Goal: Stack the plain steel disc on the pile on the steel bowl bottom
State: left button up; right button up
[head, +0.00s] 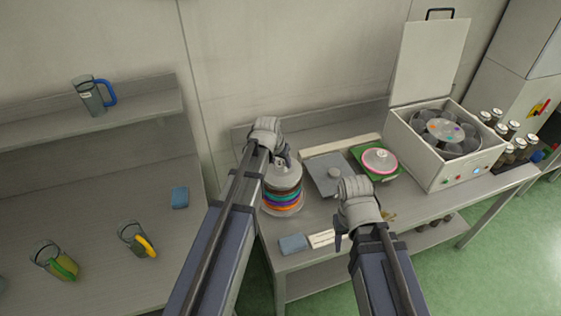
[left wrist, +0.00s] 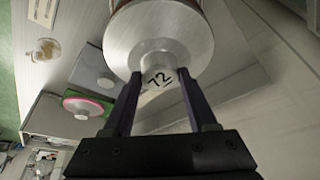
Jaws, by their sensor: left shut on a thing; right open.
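The plain steel disc (left wrist: 158,38) has a knob marked 12, and my left gripper (left wrist: 160,95) is shut on that knob. In the head view the disc (head: 283,177) is at the top of a pile of coloured discs (head: 283,199), below my left gripper (head: 276,152). I cannot tell whether it rests on the pile or hangs just above. The pile's steel bowl bottom is hard to make out. My right gripper (head: 345,232) is open and empty above the table's front part.
A grey plate (head: 322,183) and a green board (head: 402,178) with a pink-rimmed disc (head: 379,161) lie right of the pile. An open-lidded machine (head: 432,158) and several jars stand farther right. A blue sponge (head: 293,243) and a label card (head: 321,238) lie in front.

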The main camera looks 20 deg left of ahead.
aim_at(277, 175)
pick_arm(q)
jog(key=o, duration=0.9)
jog(key=shift+r, duration=0.1)
jog(key=p+v, duration=0.7)
jog(key=shift+s+r, duration=0.2)
jog(key=shift+r, duration=0.05)
dwell(0.4)
jog(key=s+d+f+g+b, duration=0.1)
jog(key=s+d+f+b, duration=0.2)
jog(key=s, duration=0.4)
jog(key=s+d+f+m+g+y+b, duration=0.1)
jog(key=s+d+f+g+b, duration=0.1)
jog(key=s+d, duration=0.4)
jog(key=s+d+f+m+g+y+b, duration=0.1)
jog(key=s+d+f+b, duration=0.3)
jog(key=s+f, duration=0.2)
jog(key=shift+s+d+g, duration=0.15)
jog(key=shift+s+g, duration=0.05)
jog(key=shift+s, duration=0.3)
jog(key=shift+s+d+g, duration=0.2)
jog(key=shift+s, duration=0.3)
